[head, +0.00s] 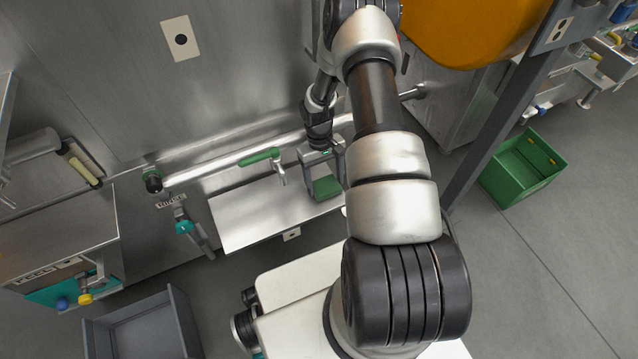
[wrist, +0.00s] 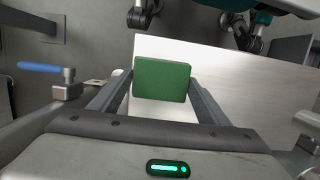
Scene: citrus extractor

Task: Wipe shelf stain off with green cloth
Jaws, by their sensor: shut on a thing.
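My gripper (head: 323,178) is shut on the green cloth (head: 326,188), which looks like a flat, block-like pad. In the wrist view the cloth (wrist: 162,80) sits between the two fingertips of my gripper (wrist: 160,88). The cloth is over the right part of the metal shelf (head: 243,216). The shelf's pale surface (wrist: 245,85) shows behind and beside the cloth in the wrist view. I cannot tell whether the cloth touches the shelf. No stain can be made out; part of the shelf is hidden behind my arm and the cloth.
A pipe (head: 215,170) and a green-handled valve (head: 262,158) run along the wall behind the shelf. A blue-handled valve (wrist: 45,68) shows at the wrist view's left. A grey bin (head: 140,325) stands lower left, a green crate (head: 522,168) at right. The shelf's left part looks clear.

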